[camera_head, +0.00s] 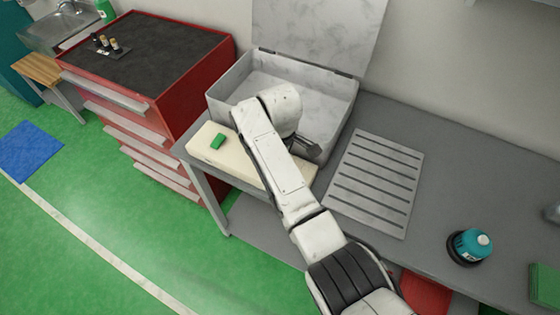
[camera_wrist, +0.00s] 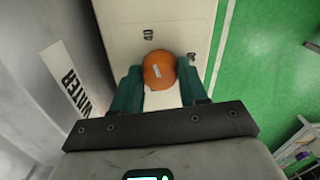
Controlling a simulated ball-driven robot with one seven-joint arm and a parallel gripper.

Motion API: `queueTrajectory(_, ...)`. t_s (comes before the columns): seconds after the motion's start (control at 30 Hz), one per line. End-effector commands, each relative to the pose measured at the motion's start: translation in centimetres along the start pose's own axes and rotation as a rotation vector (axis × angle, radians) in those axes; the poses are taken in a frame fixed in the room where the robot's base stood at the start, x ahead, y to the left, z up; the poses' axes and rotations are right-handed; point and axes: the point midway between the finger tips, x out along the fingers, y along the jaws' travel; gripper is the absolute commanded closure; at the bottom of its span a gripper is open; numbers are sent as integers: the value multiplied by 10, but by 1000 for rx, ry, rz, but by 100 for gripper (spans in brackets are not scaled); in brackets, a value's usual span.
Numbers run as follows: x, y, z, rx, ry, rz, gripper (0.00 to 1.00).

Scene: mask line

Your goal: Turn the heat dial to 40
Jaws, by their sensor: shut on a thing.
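The heat dial (camera_wrist: 160,63) is a round orange knob with a small pale mark on its face. It sits on a cream panel (camera_wrist: 180,22) in the wrist view. A "40" label (camera_wrist: 148,34) is above and left of the dial, and another label (camera_wrist: 191,57), too small to read surely, is at its right. My gripper (camera_wrist: 158,84) has its two green fingers on either side of the dial, shut on it. In the head view the cream unit (camera_head: 238,164) lies at the bench edge; my arm hides the dial and gripper.
An open grey box (camera_head: 230,85) stands behind the cream unit; a "WINTER" label (camera_wrist: 72,88) is on the grey wall beside my gripper. A slotted plate (camera_head: 375,180) lies at right, a red cabinet (camera_head: 190,95) at left.

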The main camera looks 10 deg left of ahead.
Motion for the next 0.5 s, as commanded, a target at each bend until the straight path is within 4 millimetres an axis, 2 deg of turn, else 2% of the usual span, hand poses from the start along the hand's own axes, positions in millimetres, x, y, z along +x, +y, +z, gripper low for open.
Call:
queueTrajectory(0.43,-2,1,-1,-13,3,5,88)
queueTrajectory(0.47,-3,1,-1,-13,3,5,55)
queueTrajectory(0.5,-2,1,-1,-13,3,5,51)
